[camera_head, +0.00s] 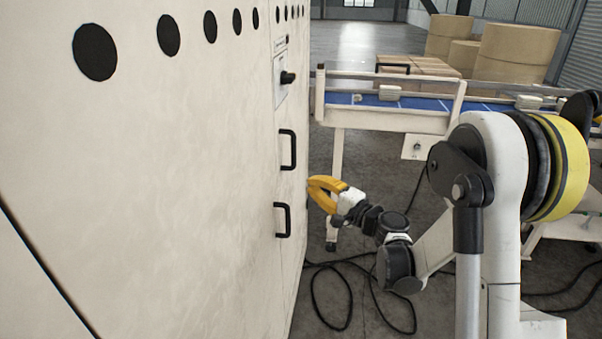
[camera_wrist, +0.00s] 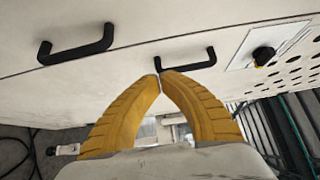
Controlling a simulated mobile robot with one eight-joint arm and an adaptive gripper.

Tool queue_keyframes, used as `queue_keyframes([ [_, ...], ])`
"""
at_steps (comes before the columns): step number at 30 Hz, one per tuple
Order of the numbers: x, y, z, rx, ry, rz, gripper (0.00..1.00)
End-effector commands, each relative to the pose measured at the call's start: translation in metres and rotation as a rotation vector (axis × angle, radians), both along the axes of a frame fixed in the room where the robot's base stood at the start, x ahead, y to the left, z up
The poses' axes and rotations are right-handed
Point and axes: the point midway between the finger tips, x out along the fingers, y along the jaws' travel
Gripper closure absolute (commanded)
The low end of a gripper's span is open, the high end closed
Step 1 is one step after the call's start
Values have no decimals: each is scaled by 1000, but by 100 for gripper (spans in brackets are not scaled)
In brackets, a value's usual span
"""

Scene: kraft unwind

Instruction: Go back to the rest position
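My gripper (camera_head: 318,190) is at the side of a large cream cabinet (camera_head: 170,190) in the head view, near two black handles. In the wrist view its yellow fingers (camera_wrist: 159,82) curve together and their tips meet or nearly meet, with nothing seen between them. The upper handle (camera_head: 288,150) and the lower handle (camera_head: 282,220) are on the cabinet's right part. In the wrist view, one handle (camera_wrist: 76,46) is left of the fingers and the other (camera_wrist: 188,62) is just beyond the tips. I cannot tell whether the fingers touch the cabinet.
A blue-belted conveyor (camera_head: 430,104) stands behind my arm, with cardboard boxes (camera_head: 420,66) and large kraft rolls (camera_head: 515,50) beyond. Black cables (camera_head: 345,290) lie on the floor below my gripper. A black knob (camera_head: 287,78) sits on a panel above the handles.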

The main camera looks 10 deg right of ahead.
Motion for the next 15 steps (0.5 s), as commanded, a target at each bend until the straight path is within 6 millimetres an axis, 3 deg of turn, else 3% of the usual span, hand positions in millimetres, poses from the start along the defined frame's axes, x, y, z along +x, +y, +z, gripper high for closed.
queue_keyframes([
  [7,-21,-5,4,-29,6,7,100],
  [11,-39,10,16,-156,34,38,100],
  [15,-78,29,28,-386,81,93,100],
])
